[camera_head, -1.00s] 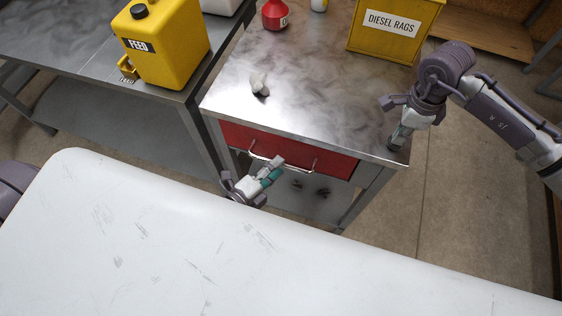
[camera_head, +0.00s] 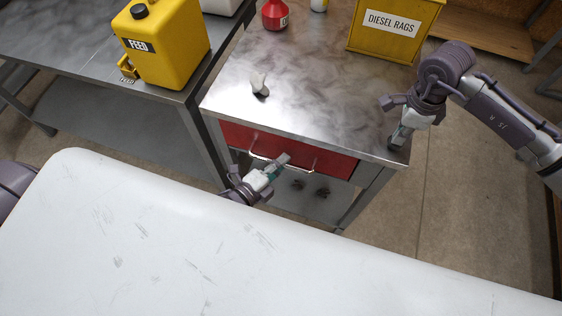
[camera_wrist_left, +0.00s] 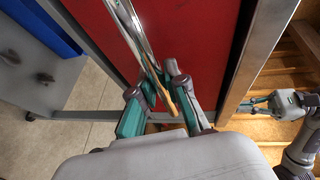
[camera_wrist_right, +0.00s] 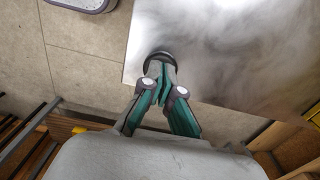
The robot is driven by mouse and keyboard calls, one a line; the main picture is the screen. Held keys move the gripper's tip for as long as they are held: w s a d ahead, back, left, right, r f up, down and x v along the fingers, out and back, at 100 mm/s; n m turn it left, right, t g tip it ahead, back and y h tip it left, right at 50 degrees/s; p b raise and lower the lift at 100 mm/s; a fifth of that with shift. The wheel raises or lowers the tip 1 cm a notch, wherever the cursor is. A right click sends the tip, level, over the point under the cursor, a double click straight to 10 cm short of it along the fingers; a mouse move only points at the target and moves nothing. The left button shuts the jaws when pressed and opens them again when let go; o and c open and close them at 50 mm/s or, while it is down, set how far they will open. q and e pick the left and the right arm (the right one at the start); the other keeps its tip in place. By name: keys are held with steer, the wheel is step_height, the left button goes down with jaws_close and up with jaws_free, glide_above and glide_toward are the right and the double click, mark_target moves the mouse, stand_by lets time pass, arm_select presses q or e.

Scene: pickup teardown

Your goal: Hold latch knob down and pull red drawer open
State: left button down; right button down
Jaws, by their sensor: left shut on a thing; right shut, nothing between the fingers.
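The red drawer (camera_head: 240,135) is under the metal workbench top and looks closed; it fills the upper middle of the left wrist view (camera_wrist_left: 195,35). Its shiny bar handle (camera_head: 258,157) crosses its front. My left gripper (camera_head: 281,162) is at the handle's middle; in the left wrist view its fingers (camera_wrist_left: 162,88) are shut on the bar (camera_wrist_left: 138,35). My right gripper (camera_head: 398,138) is shut and points down at the bench's near right corner. In the right wrist view its fingertips (camera_wrist_right: 160,70) are over the dark round latch knob (camera_wrist_right: 149,60), mostly hiding it; contact is unclear.
The workbench top (camera_head: 310,105) holds a small grey object (camera_head: 260,84), a red bottle (camera_head: 275,15) and a yellow diesel rags box (camera_head: 392,28). A yellow feed can (camera_head: 165,45) stands on the left table. A white surface (camera_head: 200,240) lies in front.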

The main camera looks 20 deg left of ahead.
arm_select(q)
steer(key=shift+s, duration=0.1)
arm_select(e)
steer(key=shift+f, duration=0.1)
steer(key=shift+s, duration=0.15)
arm_select(q)
steer(key=s, duration=0.8)
steer(key=shift+s, duration=0.15)
steer(key=c, duration=1.2)
jaws_free()
steer(key=v, duration=1.2)
